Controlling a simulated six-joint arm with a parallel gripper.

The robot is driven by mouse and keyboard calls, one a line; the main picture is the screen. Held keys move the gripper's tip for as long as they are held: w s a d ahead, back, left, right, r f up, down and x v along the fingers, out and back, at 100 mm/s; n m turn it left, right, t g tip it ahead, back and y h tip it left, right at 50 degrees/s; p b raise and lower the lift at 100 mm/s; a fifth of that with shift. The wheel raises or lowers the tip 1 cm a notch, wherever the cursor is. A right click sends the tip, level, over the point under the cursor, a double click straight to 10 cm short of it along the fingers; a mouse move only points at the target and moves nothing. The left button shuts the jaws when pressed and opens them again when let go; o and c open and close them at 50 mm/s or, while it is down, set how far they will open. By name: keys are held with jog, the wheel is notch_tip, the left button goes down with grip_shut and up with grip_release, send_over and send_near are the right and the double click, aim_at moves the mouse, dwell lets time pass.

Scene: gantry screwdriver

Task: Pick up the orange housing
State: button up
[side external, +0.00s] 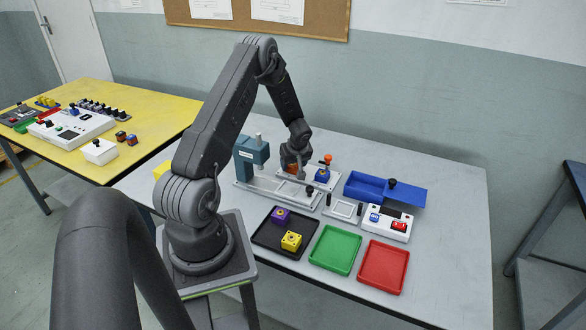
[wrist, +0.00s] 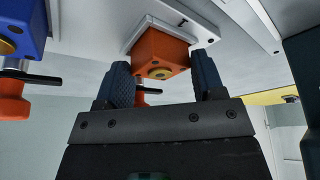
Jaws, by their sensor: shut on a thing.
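The orange housing (side external: 293,168) sits at the fixture plate of the gantry station, mostly hidden by my gripper in the side view. In the wrist view the orange housing (wrist: 160,50) is a block with a round brass-coloured centre, against a light square seat. My gripper (side external: 292,160) is down over it. In the wrist view the two dark ribbed fingers of my gripper (wrist: 163,66) stand on either side of the housing, shut on it. Whether the housing is clear of its seat cannot be told.
A blue housing (side external: 321,175) with an orange-knobbed clamp (side external: 327,159) stands close on the right. The teal gantry head (side external: 252,158) is on the left. A black tray (side external: 270,238) holds purple and yellow housings. Green (side external: 335,250) and red (side external: 383,267) trays are empty. A blue bin (side external: 365,186) is right.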

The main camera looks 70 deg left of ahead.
jog(key=shift+c, duration=0.7)
